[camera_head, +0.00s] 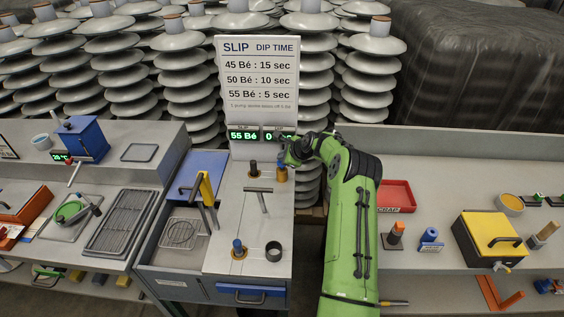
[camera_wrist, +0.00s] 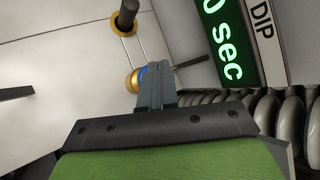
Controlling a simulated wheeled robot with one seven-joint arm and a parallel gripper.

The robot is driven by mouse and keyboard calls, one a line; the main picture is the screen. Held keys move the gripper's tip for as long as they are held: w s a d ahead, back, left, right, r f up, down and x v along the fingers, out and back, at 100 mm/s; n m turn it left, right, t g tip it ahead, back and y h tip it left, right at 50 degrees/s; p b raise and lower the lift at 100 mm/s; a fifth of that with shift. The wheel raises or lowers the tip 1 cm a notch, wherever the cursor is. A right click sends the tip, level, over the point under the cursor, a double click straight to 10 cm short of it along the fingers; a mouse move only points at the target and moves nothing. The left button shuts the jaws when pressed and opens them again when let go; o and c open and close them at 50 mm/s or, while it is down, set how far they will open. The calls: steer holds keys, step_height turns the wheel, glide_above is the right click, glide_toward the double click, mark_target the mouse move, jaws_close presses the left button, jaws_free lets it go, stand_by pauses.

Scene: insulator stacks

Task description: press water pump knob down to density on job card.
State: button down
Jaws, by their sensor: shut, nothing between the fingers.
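A knob with a blue top and brass collar (camera_head: 282,174) stands on the grey bench below the sign. My gripper (camera_head: 285,155) is shut and empty, right over it. In the wrist view my closed fingers (camera_wrist: 155,72) cover much of the blue part (camera_wrist: 143,73); I cannot tell whether they touch it. A black knob with a brass collar (camera_head: 253,167) stands just left; it also shows in the wrist view (camera_wrist: 128,20). The green display (camera_head: 243,135) reads 55 Bé, and the dip readout is partly hidden. I cannot make out a job card's text.
A SLIP / DIP TIME sign (camera_head: 258,75) rises behind the bench. A T-handle (camera_head: 259,192), another blue-topped knob (camera_head: 238,246) and a dark ring (camera_head: 273,251) are nearer. A red scrap tray (camera_head: 396,194) is right.

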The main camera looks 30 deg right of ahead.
steer(key=shift+f+b, duration=0.35)
steer(key=shift+f, duration=0.3)
stand_by(0.4)
steer(key=shift+r+p, duration=0.8)
steer(key=shift+r, duration=0.55)
step_height(320, 180, up, 5)
steer(key=p, duration=0.3)
steer(key=shift+r, duration=0.1)
